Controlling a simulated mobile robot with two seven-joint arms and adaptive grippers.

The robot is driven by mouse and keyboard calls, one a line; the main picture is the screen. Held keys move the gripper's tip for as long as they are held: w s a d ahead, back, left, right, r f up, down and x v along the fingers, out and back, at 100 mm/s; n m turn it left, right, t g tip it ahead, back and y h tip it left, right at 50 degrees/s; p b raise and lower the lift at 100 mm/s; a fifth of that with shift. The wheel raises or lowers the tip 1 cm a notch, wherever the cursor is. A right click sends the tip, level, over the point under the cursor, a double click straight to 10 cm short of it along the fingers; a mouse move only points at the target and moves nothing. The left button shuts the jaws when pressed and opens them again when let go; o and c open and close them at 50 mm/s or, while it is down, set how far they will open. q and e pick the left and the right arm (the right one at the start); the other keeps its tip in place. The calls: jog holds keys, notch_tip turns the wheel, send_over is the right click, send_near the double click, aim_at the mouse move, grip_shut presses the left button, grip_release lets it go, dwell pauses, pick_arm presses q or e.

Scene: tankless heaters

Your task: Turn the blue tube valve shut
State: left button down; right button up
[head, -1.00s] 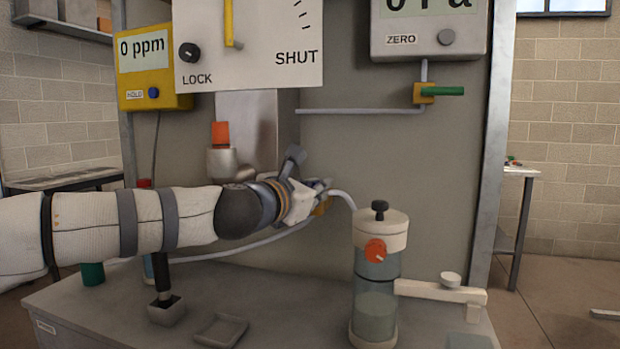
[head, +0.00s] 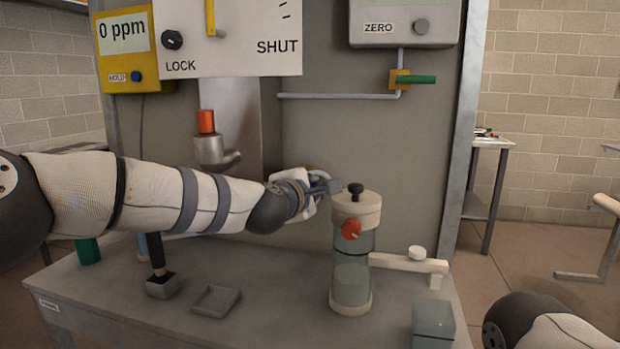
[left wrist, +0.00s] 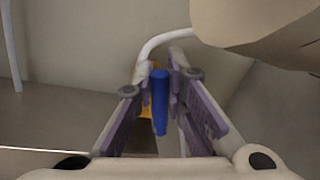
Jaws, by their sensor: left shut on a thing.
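The blue tube valve shows in the left wrist view as a blue handle (left wrist: 160,98) on a yellow body (left wrist: 146,108). A pale tube (left wrist: 158,42) curves away behind it. The handle stands between the two purple-lined fingers of my left gripper (left wrist: 161,76), which is shut on it. In the head view my left gripper (head: 326,187) is in front of the grey panel, just left of the clear canister, and hides the valve. My right gripper is out of frame.
The clear canister (head: 353,270) with a cream lid and red knob stands close right of my left gripper. A cream bracket (head: 405,263) is beside it. A grey tray (head: 215,300) and black-handled tool (head: 158,265) are on the bench. A green-handled valve (head: 415,80) is above.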

pick_arm(q)
jog(key=shift+d+f+m+y, duration=0.1)
jog(key=shift+f+m+y, duration=0.35)
jog(key=shift+m, duration=0.65)
jog(key=c, duration=1.6)
grip_release()
jog(key=shift+f, duration=0.1)
jog(key=v, duration=1.2)
jog(key=shift+f, duration=0.15)
